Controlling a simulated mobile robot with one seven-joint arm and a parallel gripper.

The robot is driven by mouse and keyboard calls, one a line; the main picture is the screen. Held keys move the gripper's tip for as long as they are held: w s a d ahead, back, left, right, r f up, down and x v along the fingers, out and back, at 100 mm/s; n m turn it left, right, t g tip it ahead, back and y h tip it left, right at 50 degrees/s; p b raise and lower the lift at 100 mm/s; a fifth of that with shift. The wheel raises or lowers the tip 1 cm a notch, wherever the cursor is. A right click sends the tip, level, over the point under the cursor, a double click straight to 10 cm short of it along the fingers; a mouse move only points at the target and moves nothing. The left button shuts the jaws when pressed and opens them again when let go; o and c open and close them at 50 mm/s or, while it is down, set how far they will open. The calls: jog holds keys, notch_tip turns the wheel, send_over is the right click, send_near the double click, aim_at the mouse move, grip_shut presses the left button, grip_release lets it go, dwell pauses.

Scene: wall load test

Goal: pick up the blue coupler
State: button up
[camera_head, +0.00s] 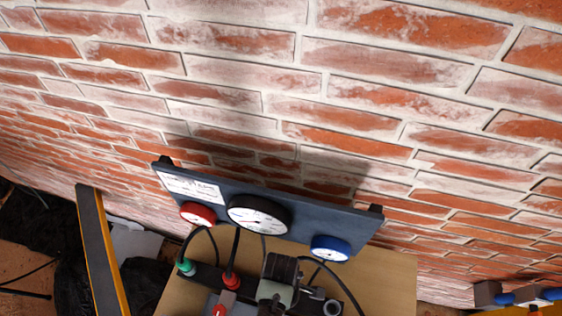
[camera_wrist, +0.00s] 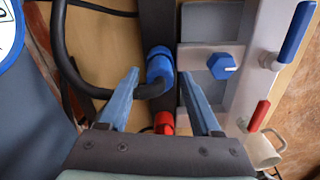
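The blue coupler (camera_wrist: 160,66) is in the wrist view, on the end of a black hose that curves in from the left. My gripper (camera_wrist: 159,73) is open. Its two light-blue fingers appear on either side of the coupler, with a visible gap on each side. I cannot tell how far the fingertips are from it in depth. The blue coupler cannot be made out in the head view, where my arm covers part of the bench.
A red coupler (camera_wrist: 163,122) shows between the fingers, nearer the gripper body. A blue hexagonal knob (camera_wrist: 222,66), a blue lever (camera_wrist: 295,33) and a red lever (camera_wrist: 259,116) stand to the right. A gauge panel (camera_head: 300,222) stands behind the bench (camera_head: 385,275), before a brick wall (camera_head: 400,70).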

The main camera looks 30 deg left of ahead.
grip_shut()
jog(key=shift+r, duration=0.15)
jog(key=shift+r+b, duration=0.45)
jog(key=shift+r, duration=4.4)
